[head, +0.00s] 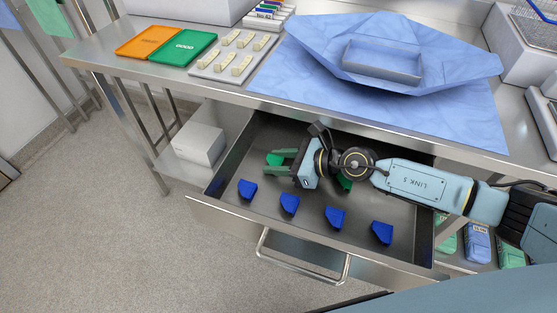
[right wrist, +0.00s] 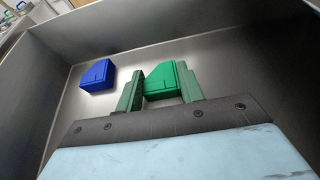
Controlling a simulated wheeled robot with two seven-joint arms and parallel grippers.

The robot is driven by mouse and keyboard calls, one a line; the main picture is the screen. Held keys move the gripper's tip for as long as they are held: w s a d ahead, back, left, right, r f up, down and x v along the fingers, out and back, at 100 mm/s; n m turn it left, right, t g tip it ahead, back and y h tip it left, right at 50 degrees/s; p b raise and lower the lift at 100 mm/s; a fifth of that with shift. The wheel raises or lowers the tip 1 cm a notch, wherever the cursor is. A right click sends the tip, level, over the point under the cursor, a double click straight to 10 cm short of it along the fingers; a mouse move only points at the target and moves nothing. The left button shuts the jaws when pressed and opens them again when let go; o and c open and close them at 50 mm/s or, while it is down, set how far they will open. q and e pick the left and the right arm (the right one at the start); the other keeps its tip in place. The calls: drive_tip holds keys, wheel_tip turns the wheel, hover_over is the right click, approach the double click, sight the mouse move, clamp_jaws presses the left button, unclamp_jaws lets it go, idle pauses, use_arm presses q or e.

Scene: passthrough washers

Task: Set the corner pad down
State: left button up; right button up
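A green corner pad (head: 273,159) is between the fingers of my right gripper (head: 279,162), inside the open steel drawer (head: 215,199). I cannot tell whether the pad touches the drawer floor. Another green piece (head: 344,183) shows partly below my right wrist, mostly hidden. My left gripper is not in view.
Several blue corner pads (head: 289,204) lie in a row along the drawer's front; one blue pad (right wrist: 96,74) shows in the right wrist view. Above is the steel table (head: 225,92) with a blue wrap (head: 290,75). A white box (head: 199,144) stands left of the drawer.

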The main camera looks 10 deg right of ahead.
drive_tip(key=o, duration=0.4)
drive_tip(key=shift+r, duration=0.1)
drive_tip(key=shift+r, duration=0.1)
drive_tip(key=v, duration=0.5)
drive_tip(key=shift+d, duration=0.1)
drive_tip(key=v, duration=0.5)
drive_tip(key=shift+s+d+b, duration=0.2)
drive_tip(key=shift+s+b, duration=0.05)
drive_tip(key=shift+b, duration=0.1)
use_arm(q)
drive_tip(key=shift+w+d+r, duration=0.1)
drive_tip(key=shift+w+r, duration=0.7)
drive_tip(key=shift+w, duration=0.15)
use_arm(e)
drive_tip(key=shift+s+d+r, duration=0.35)
drive_tip(key=shift+d, duration=0.05)
